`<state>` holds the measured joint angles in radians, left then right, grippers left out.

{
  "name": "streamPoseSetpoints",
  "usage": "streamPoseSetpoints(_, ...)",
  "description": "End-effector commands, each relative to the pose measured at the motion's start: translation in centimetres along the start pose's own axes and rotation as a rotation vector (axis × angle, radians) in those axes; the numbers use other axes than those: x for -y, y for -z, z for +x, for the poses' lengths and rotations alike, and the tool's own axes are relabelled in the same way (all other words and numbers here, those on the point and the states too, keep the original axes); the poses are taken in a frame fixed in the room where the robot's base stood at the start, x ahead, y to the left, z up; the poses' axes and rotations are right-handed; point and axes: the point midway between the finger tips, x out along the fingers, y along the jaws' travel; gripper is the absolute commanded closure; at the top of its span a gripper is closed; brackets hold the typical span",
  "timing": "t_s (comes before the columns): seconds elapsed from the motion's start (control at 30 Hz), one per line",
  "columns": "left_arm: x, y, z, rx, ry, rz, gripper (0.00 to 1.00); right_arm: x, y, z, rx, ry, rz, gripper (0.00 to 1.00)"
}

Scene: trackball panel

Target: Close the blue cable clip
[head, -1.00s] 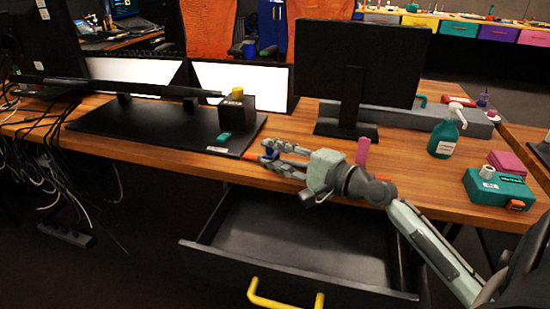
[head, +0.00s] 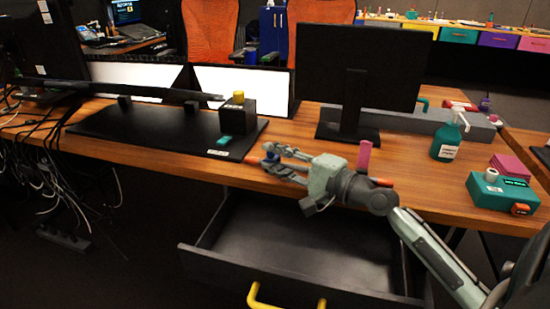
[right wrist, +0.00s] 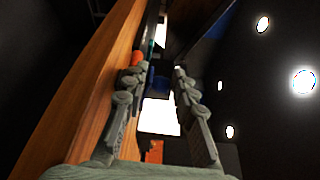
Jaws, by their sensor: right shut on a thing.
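The blue cable clip (head: 270,157) is a small blue piece at the front edge of the wooden desk, partly hidden by the fingers. In the right wrist view a dark blue piece (right wrist: 157,80) shows between the fingertips. My right gripper (head: 274,160) reaches in from the right along the desk's front edge. Its fingers are around the blue clip and shut on it, with a visible gap between them in the wrist view. A small orange-red piece (head: 253,160) lies beside the fingertips. Whether the clip is closed cannot be told. My left gripper is not in view.
An open drawer (head: 290,240) with a yellow handle sticks out below the desk (head: 225,173). A black panel with a yellow-topped box (head: 238,120) stands behind the gripper. Loose cables hang left.

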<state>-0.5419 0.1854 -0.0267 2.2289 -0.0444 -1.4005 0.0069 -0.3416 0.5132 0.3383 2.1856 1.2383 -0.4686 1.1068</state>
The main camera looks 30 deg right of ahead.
Motion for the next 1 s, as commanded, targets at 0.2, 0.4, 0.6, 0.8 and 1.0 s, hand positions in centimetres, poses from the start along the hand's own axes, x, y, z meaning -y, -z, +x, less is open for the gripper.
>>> streamPoseSetpoints(0.2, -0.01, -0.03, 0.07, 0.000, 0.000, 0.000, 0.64, -0.75, -0.01, -0.02, 0.002, -0.016, 0.004, 1.00)
streamPoseSetpoints(0.4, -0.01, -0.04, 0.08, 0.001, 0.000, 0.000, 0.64, -0.86, -0.04, -0.03, 0.003, -0.018, 0.005, 1.00)
streamPoseSetpoints(0.6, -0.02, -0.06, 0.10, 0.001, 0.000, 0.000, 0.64, -0.94, -0.06, -0.03, 0.003, -0.020, 0.007, 1.00)
streamPoseSetpoints(0.8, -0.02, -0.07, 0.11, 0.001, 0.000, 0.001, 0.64, -0.99, -0.07, -0.03, 0.003, -0.020, 0.008, 0.60)
streamPoseSetpoints(1.0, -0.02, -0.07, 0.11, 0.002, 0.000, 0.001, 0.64, -0.84, -0.04, -0.03, 0.002, -0.017, 0.007, 0.58)
